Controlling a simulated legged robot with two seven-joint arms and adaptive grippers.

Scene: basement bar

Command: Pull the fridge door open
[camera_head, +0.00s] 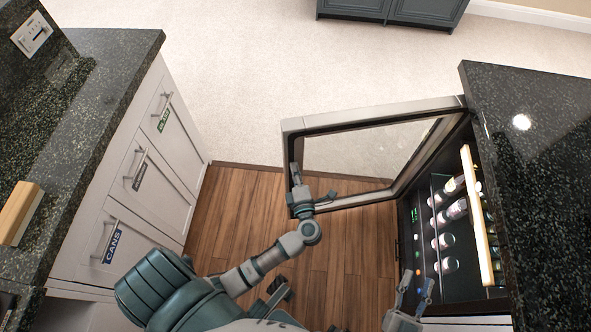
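The fridge door (348,115) is a framed glass door and stands swung wide open, out from the fridge under the dark counter on the right. The fridge interior (411,214) is lit and shows shelves with several bottles (445,241). My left gripper (297,183) is at the free edge of the door, its fingers against or beside the frame; I cannot tell whether they close on it. My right gripper (419,284) is low in front of the fridge opening, with its two fingers apart and nothing visible between them.
White cabinets (150,165) with labelled drawers, one reading CANS, stand on the left under a dark granite counter (105,75). A black counter (540,130) tops the fridge on the right. Wooden floor (235,205) lies between them, with pale carpet (240,60) beyond.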

